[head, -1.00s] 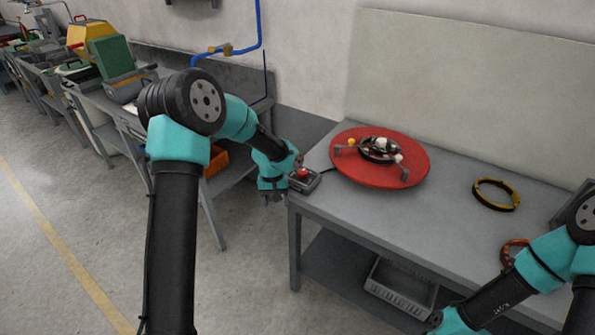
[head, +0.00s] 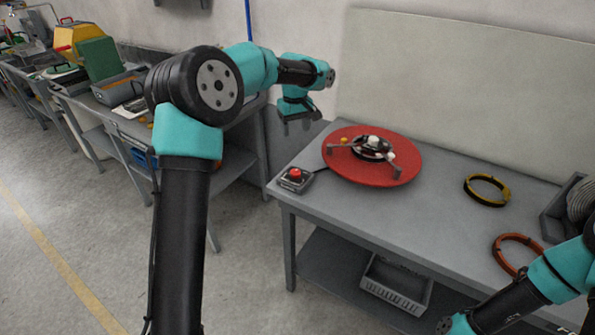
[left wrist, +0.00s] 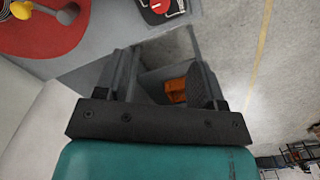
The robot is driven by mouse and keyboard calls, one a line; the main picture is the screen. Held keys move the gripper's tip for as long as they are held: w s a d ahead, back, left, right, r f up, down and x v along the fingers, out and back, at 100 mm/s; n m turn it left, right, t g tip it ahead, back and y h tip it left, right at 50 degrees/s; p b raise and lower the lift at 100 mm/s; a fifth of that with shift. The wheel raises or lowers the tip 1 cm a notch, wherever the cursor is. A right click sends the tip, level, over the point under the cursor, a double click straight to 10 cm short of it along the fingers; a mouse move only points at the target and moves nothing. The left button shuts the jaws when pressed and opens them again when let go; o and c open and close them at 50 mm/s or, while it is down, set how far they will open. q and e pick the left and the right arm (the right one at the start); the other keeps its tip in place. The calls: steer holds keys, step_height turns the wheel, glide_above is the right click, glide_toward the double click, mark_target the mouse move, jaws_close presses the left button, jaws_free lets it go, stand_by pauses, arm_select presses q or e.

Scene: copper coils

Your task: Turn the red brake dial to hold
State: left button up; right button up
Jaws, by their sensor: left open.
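The red brake dial (head: 295,174) is a small red knob on a dark grey box (head: 295,184) at the left corner of the grey table. In the left wrist view the red dial (left wrist: 160,5) is at the top edge, partly cut off. My left gripper (head: 300,126) hangs above and behind the dial, clear of it, with its fingers pointing down. In the left wrist view its fingers (left wrist: 165,80) are apart with nothing held between them. The dial's markings are too small to read. My right arm shows at the bottom right, but its gripper is out of frame.
A red turntable (head: 345,177) with a spoked hub stands right of the dial box. A yellow coil (head: 487,202) and an orange-brown coil (head: 497,252) lie farther right. A grey crate (head: 395,290) sits on the lower shelf. A backboard (head: 450,90) rises behind the table.

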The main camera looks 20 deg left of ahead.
mark_target(295, 171)
arm_select(q)
step_height(295, 171, down, 18)
steer(key=shift+r, duration=0.25)
stand_by(0.6)
steer(key=c, duration=0.9)
